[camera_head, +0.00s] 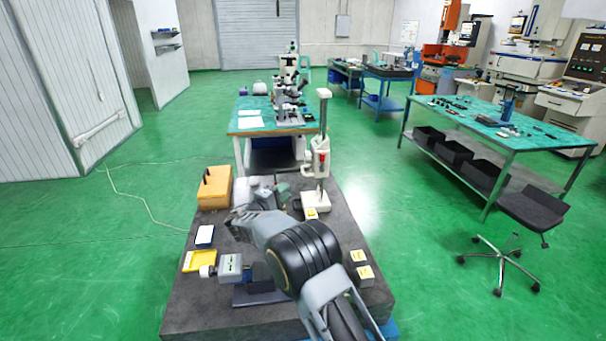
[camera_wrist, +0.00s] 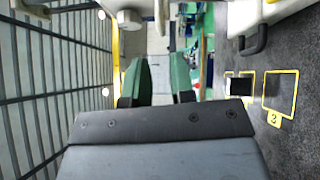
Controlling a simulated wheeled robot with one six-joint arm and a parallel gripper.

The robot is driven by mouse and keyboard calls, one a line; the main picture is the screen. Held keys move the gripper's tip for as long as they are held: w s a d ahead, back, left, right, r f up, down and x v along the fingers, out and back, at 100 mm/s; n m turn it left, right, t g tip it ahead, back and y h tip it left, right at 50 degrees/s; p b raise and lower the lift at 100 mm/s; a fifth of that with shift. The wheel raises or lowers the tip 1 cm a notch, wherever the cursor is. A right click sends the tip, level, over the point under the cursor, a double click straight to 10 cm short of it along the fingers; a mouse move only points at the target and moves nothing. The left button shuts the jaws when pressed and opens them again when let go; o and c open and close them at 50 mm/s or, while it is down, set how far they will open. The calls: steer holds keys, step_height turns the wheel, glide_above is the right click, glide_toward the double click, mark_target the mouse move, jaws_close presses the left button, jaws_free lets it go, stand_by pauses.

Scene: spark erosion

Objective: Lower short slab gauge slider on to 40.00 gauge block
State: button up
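The height gauge (camera_head: 323,135) stands upright on the granite plate in the head view, with a white base (camera_head: 316,205) and a slider (camera_head: 318,160) carrying a red part partway up its column. A small yellow-marked piece (camera_head: 312,213) is at the front of the base. Two more yellow-marked pieces (camera_head: 359,257) lie nearer me; no 40.00 label is readable. My gripper (camera_wrist: 164,72) has green fingers apart with an empty gap between them in the wrist view. A white gauge-like body (camera_wrist: 133,18) is beyond the fingertips. Contact with it cannot be told.
The dark granite plate (camera_head: 190,310) carries an orange box (camera_head: 214,188), a yellow tray (camera_head: 199,261) and a grey-green instrument (camera_head: 231,266). In the wrist view, yellow outlines (camera_wrist: 296,97) mark the plate at right. A workbench (camera_head: 265,126) stands behind.

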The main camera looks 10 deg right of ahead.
mark_target(303, 170)
steer(key=shift+n+t, duration=0.3)
steer(key=shift+t, duration=0.2)
steer(key=p+x, duration=0.1)
steer(key=x, duration=0.3)
steer(key=w+p+x, duration=0.1)
steer(key=p+x, duration=0.1)
steer(key=x, duration=0.2)
steer(key=a+p+x, duration=0.1)
steer(key=p+x, duration=0.1)
steer(key=x, duration=0.3)
steer(key=shift+w+f, duration=0.2)
steer(key=shift+f, duration=0.2)
steer(key=shift+c, duration=0.3)
jaws_close()
